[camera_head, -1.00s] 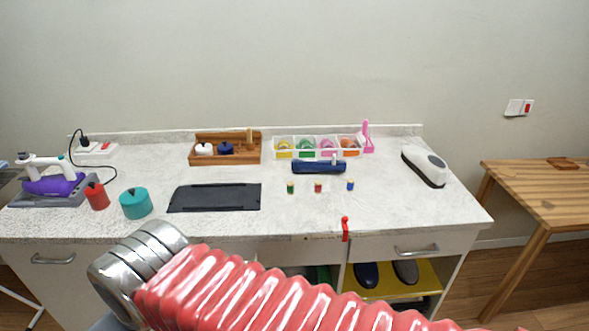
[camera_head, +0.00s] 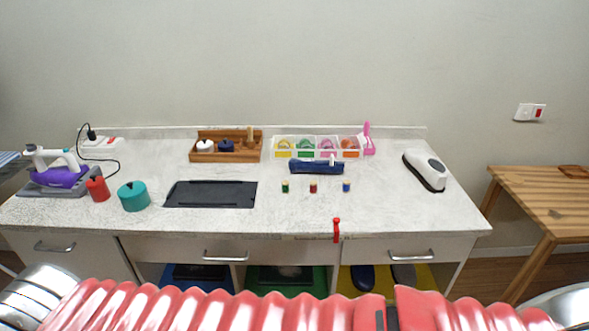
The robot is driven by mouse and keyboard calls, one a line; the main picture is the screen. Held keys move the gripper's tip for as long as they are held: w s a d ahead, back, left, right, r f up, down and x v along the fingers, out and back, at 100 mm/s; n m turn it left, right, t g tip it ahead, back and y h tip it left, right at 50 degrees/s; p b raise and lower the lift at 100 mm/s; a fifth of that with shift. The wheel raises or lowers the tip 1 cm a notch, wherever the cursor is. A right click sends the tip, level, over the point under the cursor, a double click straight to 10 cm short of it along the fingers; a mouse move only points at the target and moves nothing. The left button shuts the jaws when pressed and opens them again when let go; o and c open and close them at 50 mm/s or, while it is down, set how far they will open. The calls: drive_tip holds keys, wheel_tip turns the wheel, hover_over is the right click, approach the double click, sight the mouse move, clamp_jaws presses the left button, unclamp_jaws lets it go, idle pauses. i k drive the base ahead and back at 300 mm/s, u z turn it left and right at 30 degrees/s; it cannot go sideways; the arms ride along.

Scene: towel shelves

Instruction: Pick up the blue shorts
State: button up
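I cannot make out any blue shorts for certain. A dark navy item (camera_head: 317,167) lies on the white counter (camera_head: 300,212) in front of the clear divided box, but its kind is unclear. Dark items also sit in the cubbies under the counter, on a blue mat (camera_head: 185,284), a green mat (camera_head: 318,288) and a yellow mat (camera_head: 346,282), partly hidden by my red ribbed arm. A bluish striped edge shows at the far left (camera_head: 8,158). My gripper is not in view.
A wooden table (camera_head: 545,200) stands right. The front counter strip is mostly bare.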

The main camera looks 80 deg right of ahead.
sight(304, 164)
drive_tip(key=u, duration=0.45)
drive_tip(key=k, duration=2.15)
drive_tip(key=z, duration=1.05)
drive_tip(key=i, duration=0.3)
drive_tip(key=u, duration=0.05)
